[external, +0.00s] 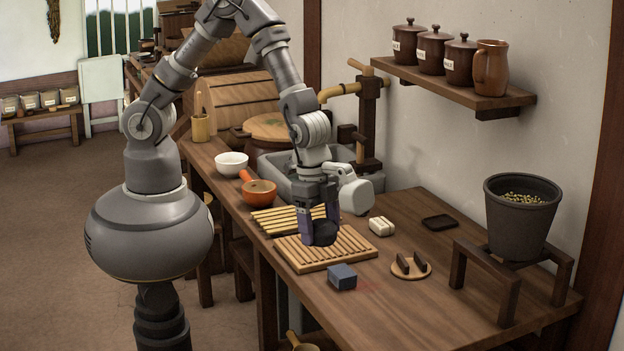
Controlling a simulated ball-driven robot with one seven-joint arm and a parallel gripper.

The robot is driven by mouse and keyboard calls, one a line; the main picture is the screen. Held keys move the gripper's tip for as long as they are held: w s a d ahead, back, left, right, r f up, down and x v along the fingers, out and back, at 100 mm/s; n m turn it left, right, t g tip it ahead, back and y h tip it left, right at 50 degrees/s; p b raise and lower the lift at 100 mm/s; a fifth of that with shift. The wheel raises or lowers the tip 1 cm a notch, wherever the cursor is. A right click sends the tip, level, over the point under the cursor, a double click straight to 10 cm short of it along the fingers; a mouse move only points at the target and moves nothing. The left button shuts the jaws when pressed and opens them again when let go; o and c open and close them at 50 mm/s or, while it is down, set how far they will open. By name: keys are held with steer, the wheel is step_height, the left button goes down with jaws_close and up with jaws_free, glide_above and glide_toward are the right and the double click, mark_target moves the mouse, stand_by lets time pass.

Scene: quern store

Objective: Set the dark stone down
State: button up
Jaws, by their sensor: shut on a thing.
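My gripper (320,240) points down and is shut on the dark stone (325,232), a rounded black lump between its fingers. The stone is over the front slatted wooden rack (352,243) on the counter. I cannot tell from this view whether the stone touches the slats or hangs just above them. The fingers cover part of the stone's sides.
A blue-grey block (342,277) sits just in front of the rack. A cream block (381,226), a round wooden board (411,266) and a dark dish (439,222) lie to the right. An orange bowl (260,193) stands behind left.

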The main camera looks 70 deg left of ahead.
step_height(320, 180, down, 10)
steer(key=shift+d+f, duration=0.1)
steer(key=shift+f, duration=0.1)
steer(key=b, duration=0.4)
glide_above(388, 319)
steer(key=shift+a+f, duration=0.2)
steer(key=shift+f, duration=0.9)
steer(key=shift+f+b, duration=0.7)
steer(key=shift+f, duration=0.95)
steer(key=shift+s, duration=0.1)
steer(key=shift+f, duration=0.15)
steer(key=o, duration=1.3)
steer(key=shift+o, duration=0.2)
step_height(388, 319, up, 12)
steer(key=a+p, duration=0.1)
steer(key=p, duration=0.3)
steer(key=shift+s+a+p, duration=0.35)
steer(key=shift+a, duration=0.05)
